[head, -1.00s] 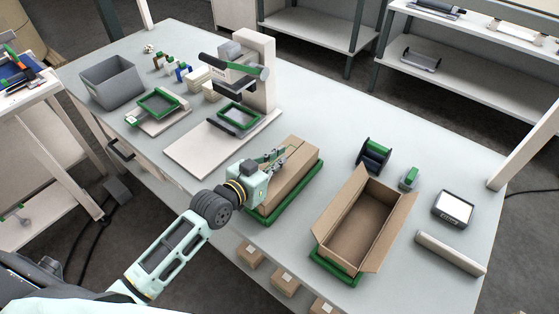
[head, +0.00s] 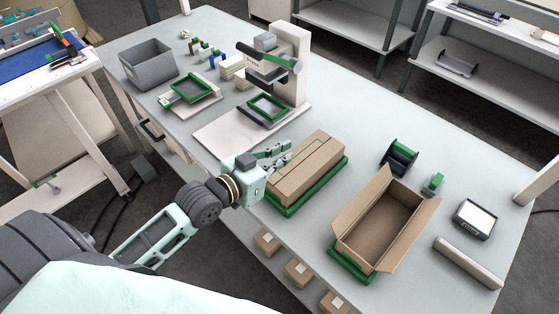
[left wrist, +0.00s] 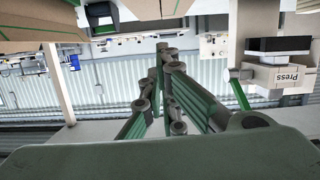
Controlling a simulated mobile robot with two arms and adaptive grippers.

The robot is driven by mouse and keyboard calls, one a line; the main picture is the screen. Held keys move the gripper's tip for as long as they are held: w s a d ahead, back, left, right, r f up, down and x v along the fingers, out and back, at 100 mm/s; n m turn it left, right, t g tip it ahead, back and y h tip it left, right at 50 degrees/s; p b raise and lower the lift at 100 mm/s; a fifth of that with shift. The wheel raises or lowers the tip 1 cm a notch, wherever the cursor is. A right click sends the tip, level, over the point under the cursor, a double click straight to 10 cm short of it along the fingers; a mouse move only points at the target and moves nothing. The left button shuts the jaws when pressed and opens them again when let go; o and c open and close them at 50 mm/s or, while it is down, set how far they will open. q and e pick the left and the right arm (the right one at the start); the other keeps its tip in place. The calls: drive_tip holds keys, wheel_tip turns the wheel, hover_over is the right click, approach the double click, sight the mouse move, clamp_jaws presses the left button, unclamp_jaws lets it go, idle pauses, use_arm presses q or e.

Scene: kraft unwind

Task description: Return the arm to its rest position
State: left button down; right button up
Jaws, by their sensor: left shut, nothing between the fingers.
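My left gripper (head: 284,153) is at the near edge of the table in the head view, just left of a closed cardboard box (head: 308,166). Its fingers are together with nothing between them; they also show in the left wrist view (left wrist: 160,70). I cannot tell whether the fingers touch the box. My left arm reaches in from the lower left. My right gripper is not in the frames.
The closed box sits on a green tray (head: 287,211). An open box (head: 390,212) stands to its right. A press (head: 290,65) stands behind the gripper, with a grey bin (head: 148,64) to the left. Small boxes (head: 267,242) lie below the table's near edge.

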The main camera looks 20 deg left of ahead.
use_arm(q)
drive_tip(key=s, duration=0.1)
drive_tip(key=g+y, duration=0.2)
drive_tip(key=g, duration=0.2)
approach(288, 197)
drive_tip(key=x, duration=0.4)
drive_tip(key=shift+w+a+f, duration=0.1)
drive_tip(key=shift+w+f, duration=0.05)
drive_tip(key=shift+w, duration=0.05)
drive_tip(key=s+a+f+n+g+y, duration=0.1)
drive_tip(key=s+f+g+y, duration=0.15)
drive_tip(key=s, duration=0.55)
drive_tip(key=s+a+f+n+g+y, duration=0.1)
drive_tip(key=s+f+g, duration=0.3)
drive_tip(key=s, duration=0.4)
wheel_tip(288, 197, down, 27)
drive_tip(key=s+g+b, duration=0.1)
drive_tip(key=g+b, duration=0.1)
drive_tip(key=b, duration=0.1)
drive_tip(key=s+a+f+b, duration=0.2)
drive_tip(key=s+f+b, duration=0.1)
drive_tip(key=s+f, duration=1.4)
wheel_tip(288, 197, down, 3)
drive_tip(key=shift+s+a+f+m+g, duration=0.15)
drive_tip(key=shift+a+m+g, duration=0.2)
drive_tip(key=shift+m, duration=0.05)
